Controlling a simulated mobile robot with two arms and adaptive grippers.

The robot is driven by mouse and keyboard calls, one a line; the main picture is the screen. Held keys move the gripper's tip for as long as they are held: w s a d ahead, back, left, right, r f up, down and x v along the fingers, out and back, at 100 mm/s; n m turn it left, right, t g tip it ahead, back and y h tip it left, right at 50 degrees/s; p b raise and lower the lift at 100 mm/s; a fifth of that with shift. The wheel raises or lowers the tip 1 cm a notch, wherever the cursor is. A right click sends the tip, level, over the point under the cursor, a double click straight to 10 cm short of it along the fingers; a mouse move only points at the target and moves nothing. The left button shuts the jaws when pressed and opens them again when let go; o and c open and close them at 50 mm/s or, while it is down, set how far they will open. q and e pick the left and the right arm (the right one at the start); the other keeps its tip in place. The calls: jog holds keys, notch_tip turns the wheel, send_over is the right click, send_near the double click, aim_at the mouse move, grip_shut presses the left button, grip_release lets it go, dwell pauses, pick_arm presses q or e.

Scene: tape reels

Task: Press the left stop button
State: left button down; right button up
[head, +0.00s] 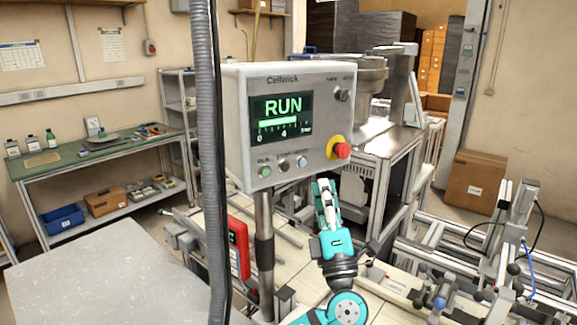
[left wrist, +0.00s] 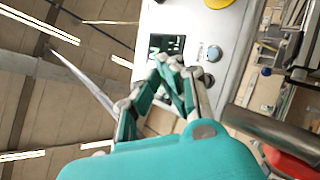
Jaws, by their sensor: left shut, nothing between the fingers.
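A grey control panel (head: 235,130) on a post shows a green "RUN" display (head: 283,106). On its front, a red mushroom button (head: 342,150) sits on a yellow base at the right. A row of small buttons lies under the display: a green one (head: 265,171), a dark one (head: 284,165) and a pale one (head: 302,161). Their labels are hard to read. My left gripper (head: 325,188) is shut and empty, pointing up below the panel's lower right. In the left wrist view its fingertips (left wrist: 172,64) overlap the panel face (left wrist: 232,30); contact is not visible. My right gripper is out of view.
A grey vertical conduit (head: 207,160) runs just left of the panel. A red box (head: 238,248) is beside the post. A metal frame (head: 480,255) with fixtures stands at the right. A grey tabletop (head: 110,280) is clear at the lower left.

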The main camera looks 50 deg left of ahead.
aim_at(285, 167)
pick_arm(q)
jog(key=a, duration=0.3)
jog(key=w+a+b, duration=0.1)
jog(key=a, duration=0.1)
jog(key=w+a, duration=0.1)
jog(key=a, duration=0.2)
jog(key=shift+a+b, duration=0.3)
jog(key=shift+a, duration=0.05)
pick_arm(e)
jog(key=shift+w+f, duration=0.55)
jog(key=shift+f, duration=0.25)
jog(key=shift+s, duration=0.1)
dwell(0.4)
pick_arm(q)
jog(key=shift+a, duration=0.4)
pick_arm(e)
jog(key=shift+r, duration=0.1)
pick_arm(q)
jog(key=shift+w+a, duration=0.15)
jog(key=shift+a, duration=0.25)
dwell(0.6)
jog(key=shift+d, duration=0.1)
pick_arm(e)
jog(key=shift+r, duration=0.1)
pick_arm(q)
jog(key=shift+s+d+p, duration=0.25)
jog(key=shift+d+p, duration=0.2)
jog(key=shift+d, duration=0.25)
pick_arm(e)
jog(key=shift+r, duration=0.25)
